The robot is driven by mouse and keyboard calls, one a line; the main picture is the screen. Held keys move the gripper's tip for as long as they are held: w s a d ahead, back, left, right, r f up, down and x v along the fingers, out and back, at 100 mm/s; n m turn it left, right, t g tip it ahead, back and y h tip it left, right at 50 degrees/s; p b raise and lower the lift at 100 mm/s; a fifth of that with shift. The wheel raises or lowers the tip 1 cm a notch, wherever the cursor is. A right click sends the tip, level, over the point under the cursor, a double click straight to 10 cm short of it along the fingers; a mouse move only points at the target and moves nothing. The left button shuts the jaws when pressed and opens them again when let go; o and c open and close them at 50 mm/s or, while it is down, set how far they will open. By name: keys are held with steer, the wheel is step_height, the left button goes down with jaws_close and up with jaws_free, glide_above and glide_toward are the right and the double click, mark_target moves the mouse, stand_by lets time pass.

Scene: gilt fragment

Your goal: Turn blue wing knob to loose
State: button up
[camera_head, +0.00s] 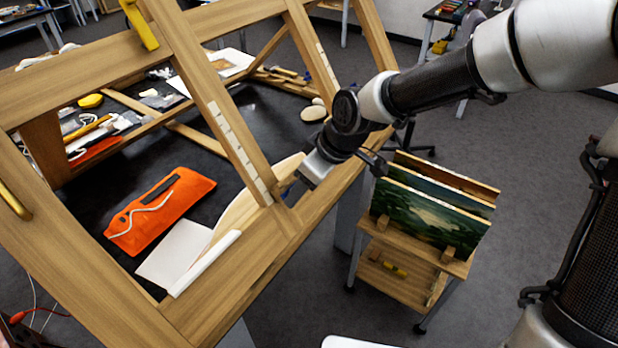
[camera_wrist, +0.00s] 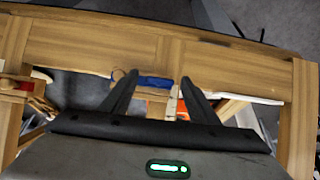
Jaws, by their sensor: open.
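The blue wing knob (camera_wrist: 156,82) is on the wooden frame (camera_wrist: 90,48) in the wrist view, crosswise between my fingertips. My gripper (camera_wrist: 159,79) is open, with one finger to each side of the knob. The picture does not show whether the fingers touch it. In the head view my gripper (camera_head: 292,190) is low at the frame's inner right corner, where the slanted wooden bar meets the lower beam. The gripper hides most of the knob there, and only a bit of dark blue shows beside it.
A black tabletop (camera_head: 185,145) lies under the frame, with an orange pouch (camera_head: 160,210) and white paper (camera_head: 175,253). A rack with painted panels (camera_head: 435,210) stands right of the frame. A red part (camera_wrist: 22,84) shows at left in the wrist view.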

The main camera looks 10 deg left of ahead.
steer(key=p+v, duration=0.4)
steer(key=v, duration=1.3)
steer(key=shift+r, duration=0.15)
steer(key=shift+s, duration=0.1)
